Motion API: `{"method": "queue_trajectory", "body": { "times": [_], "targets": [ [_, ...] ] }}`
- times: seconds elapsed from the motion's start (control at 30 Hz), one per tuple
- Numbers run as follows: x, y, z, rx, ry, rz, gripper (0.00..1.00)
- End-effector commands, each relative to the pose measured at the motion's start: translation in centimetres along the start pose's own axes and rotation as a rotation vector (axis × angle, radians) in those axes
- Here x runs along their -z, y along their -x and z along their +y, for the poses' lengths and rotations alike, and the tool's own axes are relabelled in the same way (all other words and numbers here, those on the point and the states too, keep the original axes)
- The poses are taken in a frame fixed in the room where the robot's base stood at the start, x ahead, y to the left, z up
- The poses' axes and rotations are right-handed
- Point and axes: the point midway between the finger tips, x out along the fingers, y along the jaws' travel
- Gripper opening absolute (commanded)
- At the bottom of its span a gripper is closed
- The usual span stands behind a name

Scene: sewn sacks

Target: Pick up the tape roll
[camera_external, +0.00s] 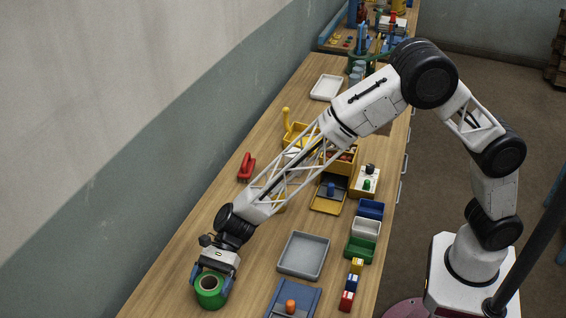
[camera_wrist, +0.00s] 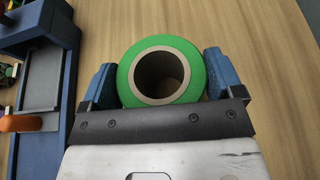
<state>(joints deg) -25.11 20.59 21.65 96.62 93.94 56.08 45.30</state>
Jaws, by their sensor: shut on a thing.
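The tape roll (camera_external: 211,295) is green with a pale cardboard core. It is at the near left end of the wooden table in the external view, with its hole facing up. In the wrist view the green tape roll (camera_wrist: 193,52) sits between the two blue fingers. My gripper (camera_external: 211,282) is shut on the roll, one finger on each side; its fingers also show in the wrist view (camera_wrist: 160,80). I cannot tell whether the roll touches the table or is slightly above it.
A grey tray (camera_external: 303,255) and a blue tray with an orange piece (camera_external: 291,307) lie to the right. Small coloured blocks (camera_external: 351,283) and bins (camera_external: 366,229) line the right edge. A red stapler-like object (camera_external: 246,167) lies farther back. Bare wood surrounds the roll.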

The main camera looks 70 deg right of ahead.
Motion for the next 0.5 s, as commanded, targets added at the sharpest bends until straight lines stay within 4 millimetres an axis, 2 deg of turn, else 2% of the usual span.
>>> {"method": "queue_trajectory", "body": {
  "times": [0.17, 0.33, 0.5],
  "targets": [
    [-1.2, 0.5, 0.0, 0.001, 0.003, -0.001, 0.61],
    [-3.3, 1.4, 0.0, 0.002, 0.004, -0.002, 0.61],
    [-2.8, 2.6, 1.8, 0.001, 0.000, -0.001, 0.61]
  ]
}}
